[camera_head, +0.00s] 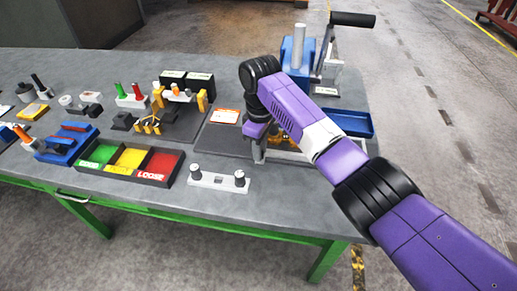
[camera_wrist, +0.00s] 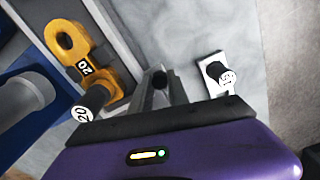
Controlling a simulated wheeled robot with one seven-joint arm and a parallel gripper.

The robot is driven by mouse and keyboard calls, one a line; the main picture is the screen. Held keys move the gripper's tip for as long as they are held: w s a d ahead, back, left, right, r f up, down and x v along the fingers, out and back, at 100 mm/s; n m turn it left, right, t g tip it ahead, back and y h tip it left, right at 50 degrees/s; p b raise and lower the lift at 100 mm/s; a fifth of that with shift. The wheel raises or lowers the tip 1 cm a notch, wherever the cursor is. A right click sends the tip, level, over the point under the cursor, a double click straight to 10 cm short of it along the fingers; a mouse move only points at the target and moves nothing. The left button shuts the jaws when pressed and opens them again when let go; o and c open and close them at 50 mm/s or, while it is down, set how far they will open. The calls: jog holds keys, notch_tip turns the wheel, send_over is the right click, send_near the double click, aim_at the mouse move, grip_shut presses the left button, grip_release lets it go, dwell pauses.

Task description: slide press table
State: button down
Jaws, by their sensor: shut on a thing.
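The blue press (camera_head: 292,52) with its black-handled lever (camera_head: 350,19) stands at the back right of the bench. My gripper (camera_wrist: 162,88) is pointed down at the right part of the bench. In the wrist view its two fingers are shut on a small dark round knob (camera_wrist: 160,79). The arm hides most of what lies under it in the head view; a grey metal frame (camera_head: 300,158) shows beside it. An orange casting marked 20 (camera_wrist: 76,55) lies in a grey channel left of the fingers. I cannot tell which part is the sliding table.
A pale block with dark knobs (camera_head: 218,180) sits at the bench front. A green, yellow and red tray (camera_head: 172,183) is left of it. Tools and castings crowd the left. Bare bench (camera_head: 285,205) shows at the front right.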

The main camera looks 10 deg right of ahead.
jog(key=c, duration=1.3)
grip_release()
jog(key=shift+o, duration=0.2)
jog(key=shift+r+b, duration=0.65)
jog(key=shift+r, duration=3.3)
